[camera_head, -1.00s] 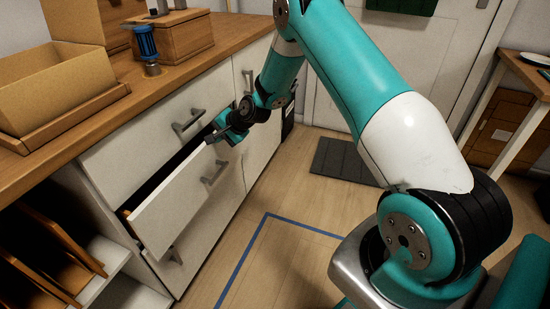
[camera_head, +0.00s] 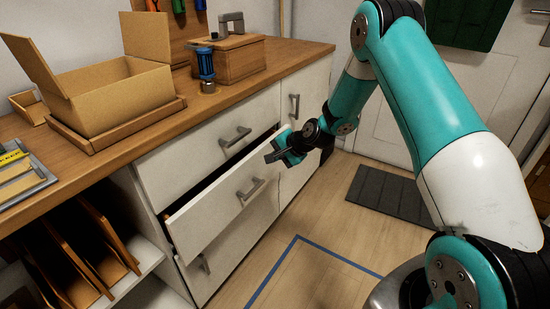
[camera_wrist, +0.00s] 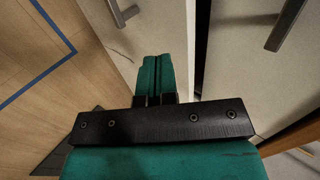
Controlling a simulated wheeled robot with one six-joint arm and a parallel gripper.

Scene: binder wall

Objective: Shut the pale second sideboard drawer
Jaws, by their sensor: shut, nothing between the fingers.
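The pale second sideboard drawer (camera_head: 225,212) stands partly pulled out in the head view, with a dark gap above its front and a grey bar handle (camera_head: 251,189). In the wrist view its pale front (camera_wrist: 130,35) lies to the left of the dark gap. My gripper (camera_head: 271,156) is shut and empty near the upper right end of the drawer front. In the wrist view the closed fingers (camera_wrist: 157,72) overlap the drawer front's edge, close to it; I cannot tell whether they touch.
The top drawer (camera_head: 208,150) above is shut, and a cupboard door (camera_head: 303,107) stands to the right. The worktop holds an open cardboard box (camera_head: 115,100), a blue-handled tool (camera_head: 206,68) and a wooden box (camera_head: 232,60). The floor in front (camera_head: 315,225) is clear.

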